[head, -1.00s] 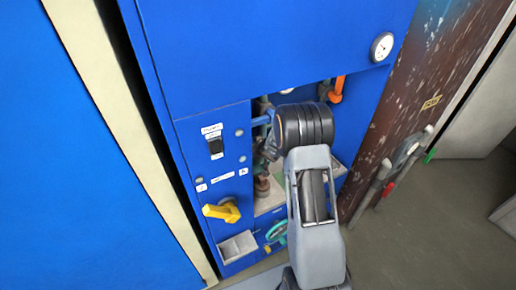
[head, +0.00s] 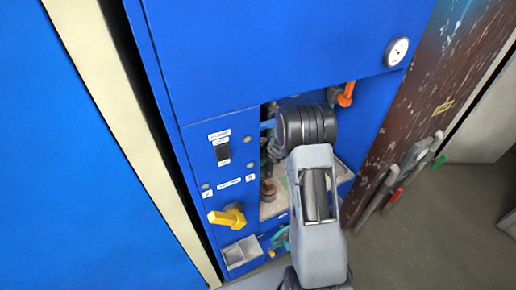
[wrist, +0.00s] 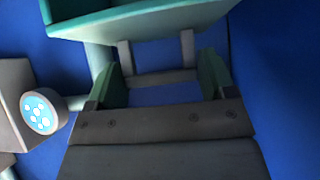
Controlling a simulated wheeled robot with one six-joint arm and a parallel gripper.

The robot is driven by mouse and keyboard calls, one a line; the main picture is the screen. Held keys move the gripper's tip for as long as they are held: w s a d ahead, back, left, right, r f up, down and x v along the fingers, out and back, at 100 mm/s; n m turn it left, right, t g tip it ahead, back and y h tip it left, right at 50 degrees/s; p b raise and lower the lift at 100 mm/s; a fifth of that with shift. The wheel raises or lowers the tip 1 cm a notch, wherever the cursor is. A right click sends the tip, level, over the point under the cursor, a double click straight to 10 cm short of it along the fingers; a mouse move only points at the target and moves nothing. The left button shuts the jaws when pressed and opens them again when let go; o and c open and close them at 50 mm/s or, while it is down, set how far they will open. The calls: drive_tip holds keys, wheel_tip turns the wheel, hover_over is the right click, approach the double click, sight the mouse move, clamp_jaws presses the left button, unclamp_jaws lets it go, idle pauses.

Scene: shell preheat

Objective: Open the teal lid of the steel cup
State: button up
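In the wrist view, a teal-walled piece with a grey underside (wrist: 160,22) crosses the top edge. I cannot tell whether it is the teal lid, and no steel cup is clearly recognisable. A pale grey bracket with two posts and a crossbar (wrist: 160,77) shows below it. My gripper (wrist: 166,78) has its two green fingers spread wide on either side of this bracket. I cannot tell whether they touch it. In the head view my arm hides the gripper in front of the cabinet recess.
A grey block with a round, dotted light-blue face (wrist: 41,113) is left of my gripper. The blue cabinet (head: 290,50) carries a yellow handle (head: 228,215), a black switch (head: 222,153), a metal bin (head: 241,252) and a gauge (head: 397,51). An orange handle (head: 346,94) is in the recess.

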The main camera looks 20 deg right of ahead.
drive_tip(key=shift+o, duration=1.4)
drive_tip(key=shift+w+f, duration=0.1)
drive_tip(key=shift+o, duration=0.6)
drive_tip(key=shift+r, duration=0.25)
drive_tip(key=p+v, duration=0.1)
drive_tip(key=v, duration=1.2)
drive_tip(key=shift+s, duration=0.35)
drive_tip(key=shift+r, duration=0.2)
